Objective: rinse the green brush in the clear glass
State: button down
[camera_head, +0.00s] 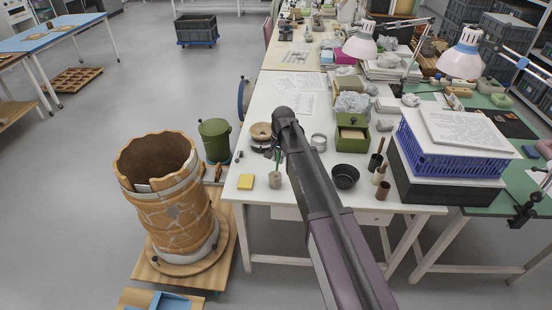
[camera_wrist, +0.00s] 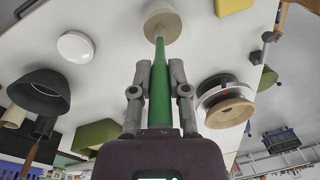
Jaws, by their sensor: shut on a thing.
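My gripper (camera_wrist: 157,68) is shut on the green brush (camera_wrist: 160,85), with a finger on each side of its handle. In the head view my gripper and wrist are above the left part of the white table, partly hiding the brush (camera_head: 278,160). The clear glass (camera_head: 275,181) stands on the table below the brush. In the wrist view the brush runs to a pale, round vessel (camera_wrist: 164,24), which appears to be the glass. The brush's far end meets this vessel; I cannot tell how deep it is inside.
A yellow sponge (camera_head: 246,181) lies left of the glass. A black bowl (camera_head: 345,176) stands to the right. A stacked, pale-rimmed round item (camera_head: 262,132) is behind the glass. A green box (camera_head: 352,135) and a blue basket (camera_head: 452,145) stand farther right. The front table edge is close.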

aim_at(275, 178)
jog(key=shift+a+f+b, duration=0.1)
jog(key=shift+f+b, duration=0.9)
jog(key=shift+f, duration=0.2)
jog(key=shift+w+a, duration=0.1)
